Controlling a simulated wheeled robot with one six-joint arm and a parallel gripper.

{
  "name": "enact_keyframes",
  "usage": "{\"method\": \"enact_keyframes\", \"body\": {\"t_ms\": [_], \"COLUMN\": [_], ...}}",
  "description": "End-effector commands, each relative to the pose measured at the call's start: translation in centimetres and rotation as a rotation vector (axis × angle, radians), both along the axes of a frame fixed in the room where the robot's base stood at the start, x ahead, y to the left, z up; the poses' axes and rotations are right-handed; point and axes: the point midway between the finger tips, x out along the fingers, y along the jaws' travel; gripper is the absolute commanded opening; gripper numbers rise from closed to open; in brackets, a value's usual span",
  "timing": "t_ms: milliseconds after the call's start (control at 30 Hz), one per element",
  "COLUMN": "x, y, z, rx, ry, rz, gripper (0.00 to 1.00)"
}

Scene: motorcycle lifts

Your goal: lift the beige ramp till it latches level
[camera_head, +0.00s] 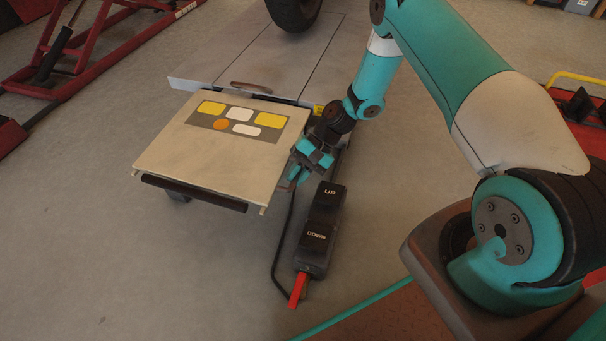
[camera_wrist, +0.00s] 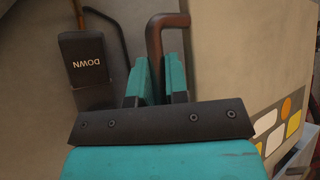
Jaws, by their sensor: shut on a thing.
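The beige ramp (camera_head: 170,150) juts from the near end of the grey lift platform (camera_head: 230,60), with yellow, white and orange patches on top and a dark bar along its front edge. It looks close to level; I cannot tell if it is latched. My gripper (camera_head: 298,174) is at the ramp's right side. In the wrist view my gripper (camera_wrist: 158,82) is shut on a brown bent handle (camera_wrist: 166,22) beside the beige ramp panel (camera_wrist: 240,60). The grip point is partly hidden by the teal fingers.
A black UP/DOWN pedal box (camera_head: 317,230) with a red lever (camera_head: 298,290) lies on the floor close to my gripper, its cable alongside. A tyre (camera_head: 293,10) stands on the platform. A red lift frame (camera_head: 90,60) is at left.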

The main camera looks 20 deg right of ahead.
Motion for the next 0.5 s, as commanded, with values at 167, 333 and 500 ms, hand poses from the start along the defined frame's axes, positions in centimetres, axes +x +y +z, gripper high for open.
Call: {"method": "enact_keyframes", "body": {"t_ms": [167, 333, 500], "x": [0.07, 0.09, 0.11], "y": [0.1, 0.08, 0.07], "z": [0.88, 1.13, 1.22], "rx": [0.024, 0.033, 0.034], "ry": [0.024, 0.032, 0.032], "rz": [0.002, 0.001, 0.0], "gripper": [0.0, 0.0, 0.0]}}
